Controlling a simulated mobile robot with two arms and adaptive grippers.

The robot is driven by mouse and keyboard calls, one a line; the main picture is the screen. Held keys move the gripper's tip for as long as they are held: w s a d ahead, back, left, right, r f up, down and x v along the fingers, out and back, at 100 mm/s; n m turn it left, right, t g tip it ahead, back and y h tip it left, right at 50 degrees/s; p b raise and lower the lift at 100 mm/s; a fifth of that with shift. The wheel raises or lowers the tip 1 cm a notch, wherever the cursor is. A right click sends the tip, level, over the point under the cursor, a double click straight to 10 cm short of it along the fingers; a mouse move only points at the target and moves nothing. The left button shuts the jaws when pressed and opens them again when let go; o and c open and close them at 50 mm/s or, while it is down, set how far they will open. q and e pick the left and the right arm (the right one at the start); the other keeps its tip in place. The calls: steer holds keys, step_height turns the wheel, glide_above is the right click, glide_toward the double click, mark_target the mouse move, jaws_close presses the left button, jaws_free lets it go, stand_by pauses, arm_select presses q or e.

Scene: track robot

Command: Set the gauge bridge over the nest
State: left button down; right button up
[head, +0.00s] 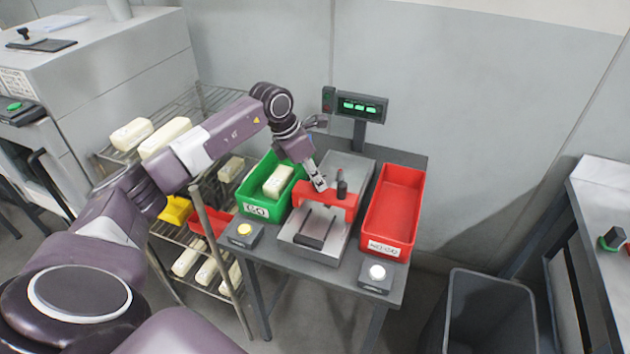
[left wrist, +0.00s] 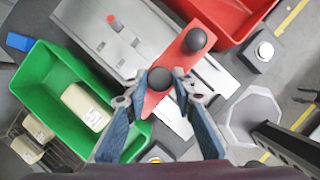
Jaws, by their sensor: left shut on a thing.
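The gauge bridge (head: 338,203) is a red bar with black knobs, lying crosswise above the metal fixture on the table. In the left wrist view it is a red strip (left wrist: 178,63) with two round knobs. My left gripper (head: 318,182) comes down on its left end; in the left wrist view its fingers (left wrist: 166,86) are closed around the nearer knob. The nest appears to be on the light metal plate (head: 290,230), with a dark bar on it; the bridge partly hides this area. I cannot tell whether the bridge touches the plate.
A green GO bin (head: 259,210) holding a cream block (head: 278,182) stands left, a red NO-GO bin (head: 388,249) right. A yellow button (head: 244,229) and white button (head: 377,272) sit at the front corners. A display (head: 360,106) stands behind.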

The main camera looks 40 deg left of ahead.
arm_select(q)
steer(key=shift+s+f, duration=0.1)
stand_by(0.3)
steer(key=c, duration=1.9)
jaws_free()
steer(key=shift+c, duration=0.2)
steer(key=o, duration=0.3)
steer(key=shift+s, duration=0.15)
steer(key=shift+a+r, duration=0.1)
steer(key=shift+r, duration=0.4)
steer(key=v, duration=1.1)
steer(key=shift+s+r, duration=0.15)
